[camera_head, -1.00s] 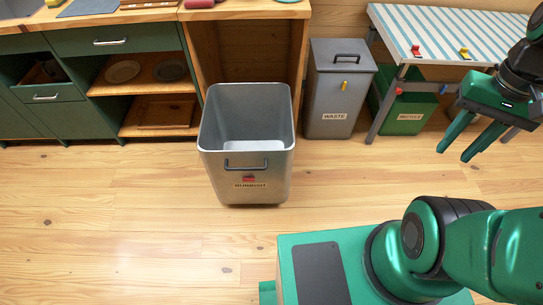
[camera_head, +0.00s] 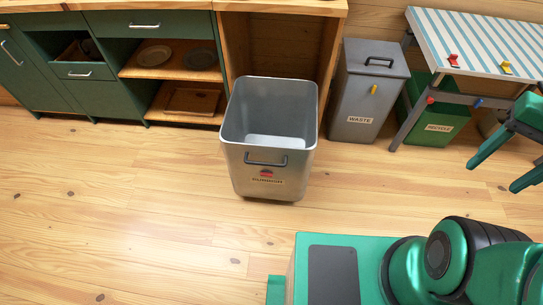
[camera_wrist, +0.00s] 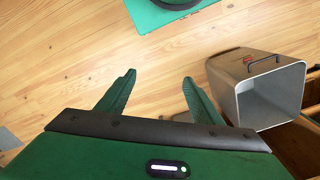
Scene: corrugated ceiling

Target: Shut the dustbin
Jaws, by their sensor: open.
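The dustbin (camera_head: 285,180) is a grey open-topped box with a dark handle (camera_head: 265,160) and a small red mark on its front. It stands out on the wooden floor, in front of an open wooden bay (camera_head: 275,50) under the counter. Its inside looks empty. In the wrist view the dustbin (camera_wrist: 228,82) is at the right, its open mouth facing right. My gripper (camera_head: 491,178) is at the right edge of the head view, well apart from the dustbin. In the wrist view my gripper (camera_wrist: 158,77) has its fingers spread with nothing between them.
A lidded grey waste bin (camera_head: 362,100) and a green recycle bin (camera_head: 435,125) stand to the right. A striped table (camera_head: 480,40) is above the recycle bin. Green cabinets (camera_head: 100,97) with open shelves are at left. The floor in front is clear.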

